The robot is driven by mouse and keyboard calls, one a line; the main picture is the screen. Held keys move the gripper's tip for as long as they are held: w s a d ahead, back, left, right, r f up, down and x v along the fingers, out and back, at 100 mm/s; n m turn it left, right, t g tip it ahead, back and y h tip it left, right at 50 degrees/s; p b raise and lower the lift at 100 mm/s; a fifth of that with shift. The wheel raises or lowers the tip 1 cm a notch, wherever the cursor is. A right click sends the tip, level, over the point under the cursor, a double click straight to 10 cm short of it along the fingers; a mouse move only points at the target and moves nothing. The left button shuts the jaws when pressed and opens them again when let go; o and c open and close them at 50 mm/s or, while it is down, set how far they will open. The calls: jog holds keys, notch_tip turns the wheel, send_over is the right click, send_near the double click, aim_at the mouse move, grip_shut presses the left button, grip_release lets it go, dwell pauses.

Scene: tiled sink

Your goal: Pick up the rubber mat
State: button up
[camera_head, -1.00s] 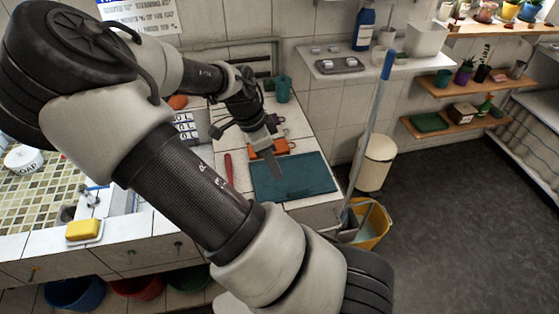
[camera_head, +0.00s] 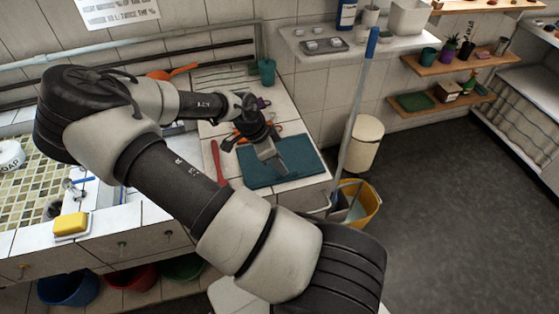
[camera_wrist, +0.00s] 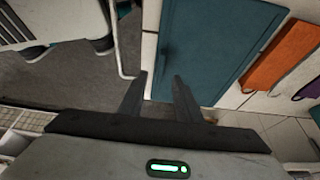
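The rubber mat appears to be the flat teal rectangle (camera_head: 304,163) on the white tiled counter, near its right end. It fills the upper middle of the wrist view (camera_wrist: 205,40). My gripper (camera_head: 279,168) is over the mat in the head view, pointing down. I cannot tell the height of the tips above the mat. My gripper hides part of the mat in the head view.
A red-handled tool (camera_head: 217,162) lies left of the mat. An orange item (camera_wrist: 277,58) lies beside it in the wrist view. A blue-topped mop handle (camera_head: 358,105) stands close to the right, in a yellow bucket (camera_head: 366,206). A teal cup (camera_head: 267,72) stands behind.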

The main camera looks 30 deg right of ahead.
jog(key=x, duration=0.5)
jog(key=shift+w+a, duration=0.1)
grip_shut()
